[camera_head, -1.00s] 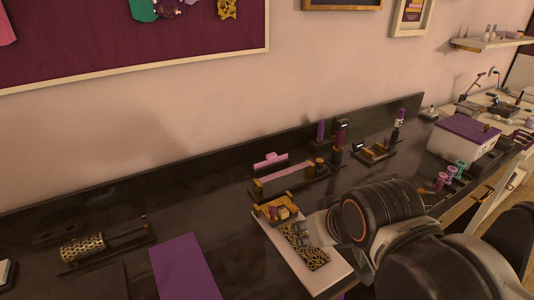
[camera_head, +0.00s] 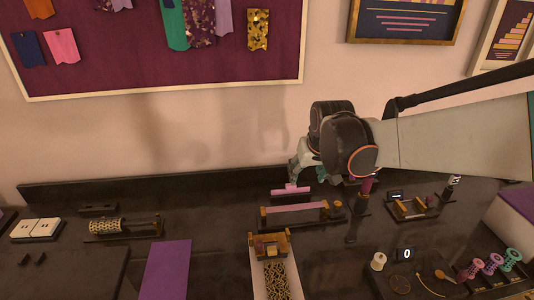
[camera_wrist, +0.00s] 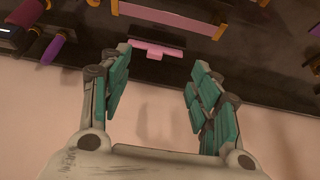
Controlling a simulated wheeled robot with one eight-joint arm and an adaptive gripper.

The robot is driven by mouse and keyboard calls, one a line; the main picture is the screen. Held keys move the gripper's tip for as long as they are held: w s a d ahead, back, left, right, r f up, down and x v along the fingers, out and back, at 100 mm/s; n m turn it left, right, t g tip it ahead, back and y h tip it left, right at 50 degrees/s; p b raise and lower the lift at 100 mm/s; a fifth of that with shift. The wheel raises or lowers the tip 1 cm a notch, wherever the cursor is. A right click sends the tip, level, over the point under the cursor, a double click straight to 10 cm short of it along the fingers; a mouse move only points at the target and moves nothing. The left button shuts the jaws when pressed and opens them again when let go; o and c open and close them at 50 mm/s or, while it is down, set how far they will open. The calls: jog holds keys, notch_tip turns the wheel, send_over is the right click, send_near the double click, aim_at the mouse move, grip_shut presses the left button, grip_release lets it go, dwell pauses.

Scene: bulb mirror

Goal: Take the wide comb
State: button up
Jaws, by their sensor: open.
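A pink, wide piece with a short raised tab (camera_head: 291,189), which looks like the wide comb, sits in a dark holder at the back of the dark counter. In the wrist view the same pink piece (camera_wrist: 157,50) lies beyond the fingertips, between them and apart from both. My gripper (camera_wrist: 160,75) is open and empty, with teal-padded fingers. In the head view my gripper (camera_head: 299,173) hangs just above and behind the pink piece. Its teeth cannot be made out.
In front of the pink piece stands a device with a pink bar (camera_head: 300,208). A tray of gold chain (camera_head: 258,288) and a purple mat (camera_head: 168,270) lie nearer. Upright dark and purple tubes stand to the right. The wall rises close behind.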

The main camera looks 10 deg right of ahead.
jog(key=p, duration=0.3)
send_near(291, 191)
jog(key=shift+g, duration=0.4)
jog(key=shift+w+f+b, duration=1.05)
jog(key=shift+f, duration=0.25)
jog(key=shift+w+f+b, duration=1.05)
jog(key=shift+w+f, duration=0.05)
jog(key=shift+f, duration=0.25)
jog(key=c, duration=1)
